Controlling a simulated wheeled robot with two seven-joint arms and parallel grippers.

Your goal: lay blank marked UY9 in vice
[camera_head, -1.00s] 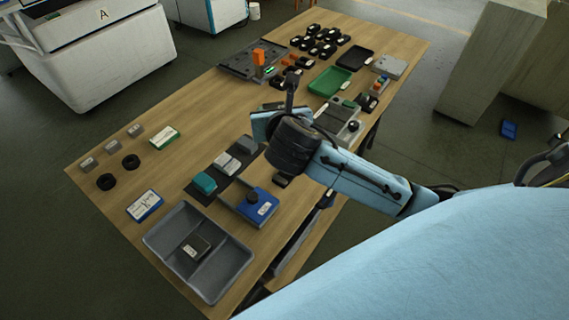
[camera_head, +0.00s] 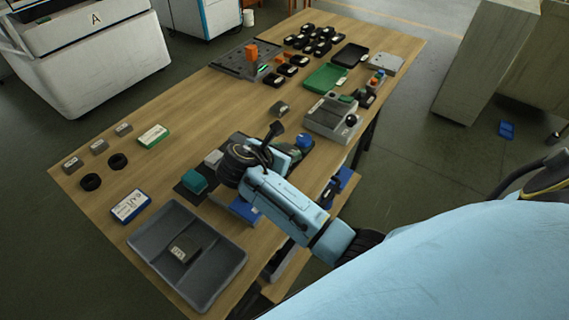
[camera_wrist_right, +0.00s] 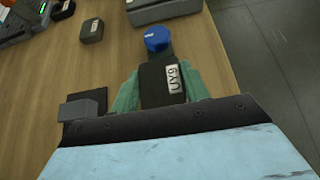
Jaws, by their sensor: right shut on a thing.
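The blank marked UY9 (camera_wrist_right: 152,90) is a dark block with a white label, readable in the right wrist view. My right gripper (camera_wrist_right: 163,84) is shut on it, with a green finger on each side. A round blue knob (camera_wrist_right: 157,39) on a grey part is just beyond the blank; the knob also shows in the head view (camera_head: 304,140). I cannot tell for sure which fixture is the vice, or whether the blank touches anything below. In the head view my right arm hides the blank. My left gripper is not in view.
A grey divided tray (camera_head: 222,262) holding a dark block is at the near end. A teal block (camera_head: 194,181) lies beside my arm. A grey device (camera_head: 325,118) and a loose dark block (camera_head: 280,108) are beyond. A green tray (camera_head: 322,77) and several dark blocks fill the far end.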

